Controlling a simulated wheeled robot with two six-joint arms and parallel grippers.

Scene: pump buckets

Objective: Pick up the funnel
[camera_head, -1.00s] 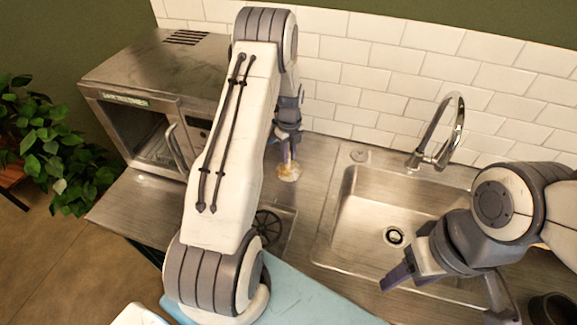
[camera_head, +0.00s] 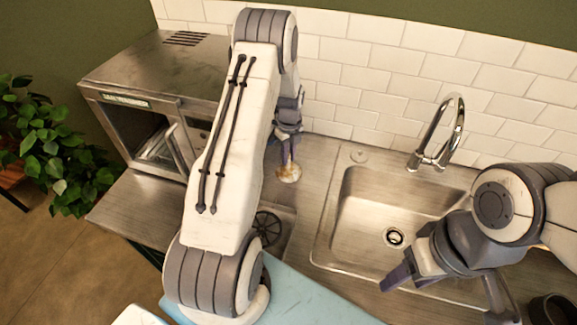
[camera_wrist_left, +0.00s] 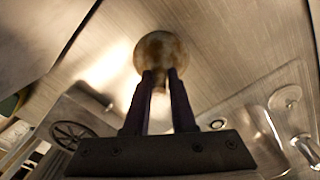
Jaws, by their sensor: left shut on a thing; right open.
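The funnel (camera_head: 289,174) is a small, round, tan and worn-looking piece at the back of the steel counter, left of the sink. My left gripper (camera_head: 287,155) points down at it and is shut on it. In the left wrist view the funnel (camera_wrist_left: 160,56) shows as a brownish round shape at the tips of the two dark fingers (camera_wrist_left: 160,78). Whether it touches the counter I cannot tell. My right gripper (camera_head: 440,285) is open and empty above the front of the sink.
The steel sink (camera_head: 345,215) with its tap (camera_head: 440,140) lies right of the funnel. A steel oven-like appliance (camera_head: 150,75) stands at the left. A tiled wall (camera_head: 390,60) closes the back. A dark wheel-like grate (camera_head: 268,228) sits in the counter. A blue surface (camera_head: 310,300) is in front.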

